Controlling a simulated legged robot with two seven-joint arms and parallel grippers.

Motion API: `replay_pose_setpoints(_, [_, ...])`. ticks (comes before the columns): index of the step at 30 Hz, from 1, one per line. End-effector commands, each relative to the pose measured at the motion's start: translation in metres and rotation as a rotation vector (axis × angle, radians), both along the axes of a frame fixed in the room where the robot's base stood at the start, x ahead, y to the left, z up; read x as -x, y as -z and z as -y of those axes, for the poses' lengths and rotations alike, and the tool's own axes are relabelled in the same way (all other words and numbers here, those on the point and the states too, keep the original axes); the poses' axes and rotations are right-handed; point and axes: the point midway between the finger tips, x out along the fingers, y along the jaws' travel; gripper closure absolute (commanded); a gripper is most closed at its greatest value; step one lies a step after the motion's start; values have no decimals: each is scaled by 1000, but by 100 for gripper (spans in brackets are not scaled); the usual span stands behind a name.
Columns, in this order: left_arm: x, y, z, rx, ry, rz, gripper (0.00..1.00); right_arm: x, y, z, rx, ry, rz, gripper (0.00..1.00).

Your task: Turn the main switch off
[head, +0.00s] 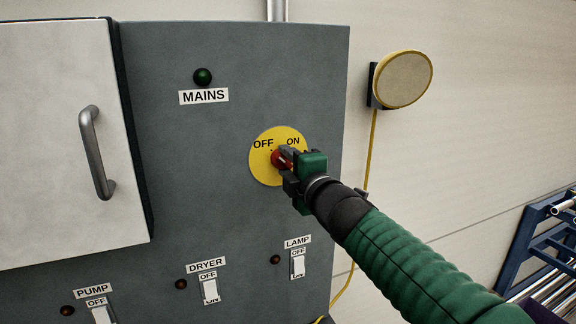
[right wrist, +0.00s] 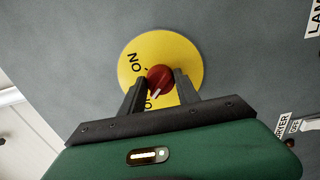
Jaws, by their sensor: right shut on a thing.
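The main switch is a red knob (head: 280,160) on a round yellow plate (head: 262,172) marked OFF and ON, on the grey panel under the MAINS label (head: 204,96). My right gripper (head: 287,160) is shut on the red knob and partly hides it. In the right wrist view the knob (right wrist: 159,78) sits between the two fingers of the gripper (right wrist: 155,92). Its white mark points down-left, toward the partly hidden lettering that looks like OFF. The dark green lamp (head: 202,77) above MAINS looks unlit. My left gripper is not in view.
Small switches marked PUMP (head: 101,313), DRYER (head: 210,291) and LAMP (head: 298,266) line the panel's lower part. A white door with a handle (head: 97,152) is at left. A round yellow-rimmed lamp (head: 404,79) hangs on the wall. A blue rack (head: 530,250) stands at right.

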Motion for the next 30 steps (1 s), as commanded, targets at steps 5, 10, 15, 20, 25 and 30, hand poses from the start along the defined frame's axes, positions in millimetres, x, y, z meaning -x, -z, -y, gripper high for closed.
replay_pose_setpoints(5, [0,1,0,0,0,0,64,0,2,0,20,0,4,100])
replay_pose_setpoints(10, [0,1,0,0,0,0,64,0,2,0,22,0,5,100])
replay_pose_setpoints(15, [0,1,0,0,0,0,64,0,3,0,22,0,4,100])
replay_pose_setpoints(20, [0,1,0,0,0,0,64,0,2,0,21,0,4,44])
replay_pose_setpoints(25, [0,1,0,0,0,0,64,1,1,0,20,0,6,40])
replay_pose_setpoints(30, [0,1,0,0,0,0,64,3,0,0,20,0,7,40])
